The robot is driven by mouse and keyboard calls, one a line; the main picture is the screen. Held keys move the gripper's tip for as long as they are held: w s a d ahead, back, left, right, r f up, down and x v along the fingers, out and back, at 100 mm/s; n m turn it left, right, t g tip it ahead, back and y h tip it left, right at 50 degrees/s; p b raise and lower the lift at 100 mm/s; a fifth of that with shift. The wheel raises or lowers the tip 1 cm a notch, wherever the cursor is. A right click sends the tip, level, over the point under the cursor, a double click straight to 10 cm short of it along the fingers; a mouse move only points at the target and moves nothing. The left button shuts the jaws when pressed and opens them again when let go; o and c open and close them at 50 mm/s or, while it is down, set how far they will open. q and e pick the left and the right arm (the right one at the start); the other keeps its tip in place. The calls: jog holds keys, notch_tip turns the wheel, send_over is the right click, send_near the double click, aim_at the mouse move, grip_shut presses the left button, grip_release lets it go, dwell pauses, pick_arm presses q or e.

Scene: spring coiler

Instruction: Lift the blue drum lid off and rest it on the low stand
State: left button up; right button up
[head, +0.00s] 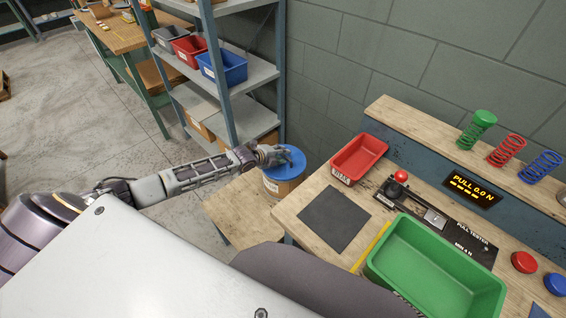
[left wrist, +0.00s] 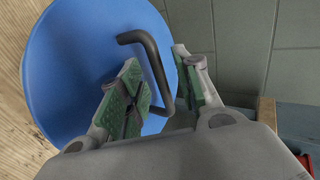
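The blue drum lid (head: 296,165) sits on top of a tan drum (head: 284,188) at the table's left end. It fills much of the left wrist view (left wrist: 75,75), with a black bent handle (left wrist: 158,68) standing up from it. My left gripper (head: 278,156) is over the lid. In the left wrist view its green-padded fingers (left wrist: 163,90) are apart, with the handle between them; a gap shows on the right finger's side. A low wooden stand (head: 236,207) is left of the drum, its top bare. My right gripper is not in view.
A shelf rack (head: 225,100) with bins stands behind my left arm. Right of the drum, the workbench (head: 300,212) holds a red bin (head: 359,157), a dark mat (head: 336,218), a green tray (head: 435,262) and a pull tester (head: 437,218). Springs stand on the back ledge.

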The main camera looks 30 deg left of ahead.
pick_arm(q)
grip_shut()
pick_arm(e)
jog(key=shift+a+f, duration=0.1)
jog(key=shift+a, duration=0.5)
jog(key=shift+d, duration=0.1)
pick_arm(q)
jog(key=shift+r, duration=0.8)
notch_tip(320, 180, up, 8)
jog(key=shift+r+p, duration=0.25)
jog(key=shift+p, duration=0.15)
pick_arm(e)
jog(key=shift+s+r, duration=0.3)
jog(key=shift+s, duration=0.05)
